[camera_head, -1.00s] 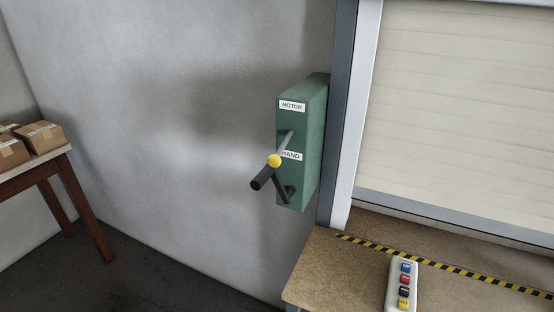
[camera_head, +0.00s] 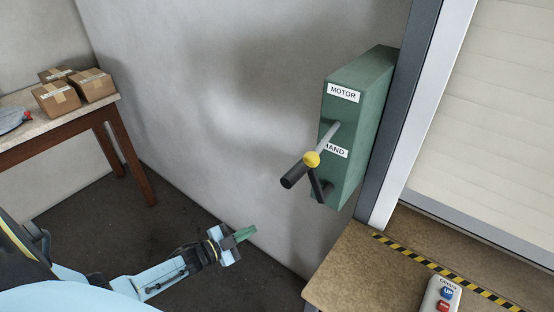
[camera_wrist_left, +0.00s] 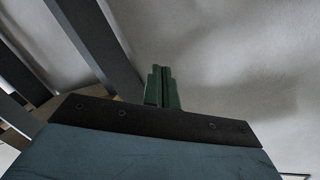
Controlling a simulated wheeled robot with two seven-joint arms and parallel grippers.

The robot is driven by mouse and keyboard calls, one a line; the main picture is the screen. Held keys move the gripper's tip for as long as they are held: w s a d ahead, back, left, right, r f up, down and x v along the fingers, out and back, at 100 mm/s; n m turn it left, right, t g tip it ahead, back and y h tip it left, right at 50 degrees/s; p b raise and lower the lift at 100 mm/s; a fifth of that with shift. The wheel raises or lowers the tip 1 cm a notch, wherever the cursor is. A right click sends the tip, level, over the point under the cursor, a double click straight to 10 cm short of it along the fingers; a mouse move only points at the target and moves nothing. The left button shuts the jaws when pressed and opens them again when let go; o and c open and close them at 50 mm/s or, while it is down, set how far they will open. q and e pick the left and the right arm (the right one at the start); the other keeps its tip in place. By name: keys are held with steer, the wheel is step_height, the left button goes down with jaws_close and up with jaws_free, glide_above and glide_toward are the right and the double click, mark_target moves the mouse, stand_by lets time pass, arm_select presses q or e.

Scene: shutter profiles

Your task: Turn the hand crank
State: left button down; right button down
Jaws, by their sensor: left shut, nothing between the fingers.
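The green box (camera_head: 363,115) on the wall beside the shutter carries the labels MOTOR and HAND. A grey rod with a yellow knob (camera_head: 311,159) sticks out from it, with the knob near the HAND label. The crank's black grip (camera_head: 293,175) points out to the lower left, and its dark arm runs down to the box's lower part. The knob overlaps where arm and grip meet. My left gripper (camera_head: 246,234) is shut and empty, below and left of the crank, clear of it. Its green fingers (camera_wrist_left: 163,85) show together in the left wrist view. My right gripper is out of view.
A brown worktop (camera_head: 350,275) with a striped edge tape and a push-button box (camera_head: 441,296) lies below the shutter (camera_head: 490,130). A table (camera_head: 75,122) with cardboard boxes (camera_head: 56,99) stands at the left. Open floor lies between them.

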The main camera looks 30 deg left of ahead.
arm_select(q)
steer(key=w+r+m+h, duration=0.3)
steer(key=r+m+h, duration=0.6)
steer(key=r, duration=0.8)
steer(key=s+r+m+g+h+p, duration=0.1)
steer(key=s+r+m+g+h, duration=0.25)
steer(key=r+m+g, duration=0.5)
steer(key=s+r+m+g+h+p, duration=0.1)
steer(key=s+r+m+g+h, duration=0.25)
steer(key=r+m+g, duration=0.5)
steer(key=s+f+p+x, duration=0.1)
steer(key=p+x, duration=0.5)
steer(key=x, duration=0.8)
steer(key=shift+d+f+g+y, duration=0.2)
steer(key=shift+d+g+y, duration=0.1)
steer(key=shift+y, duration=0.1)
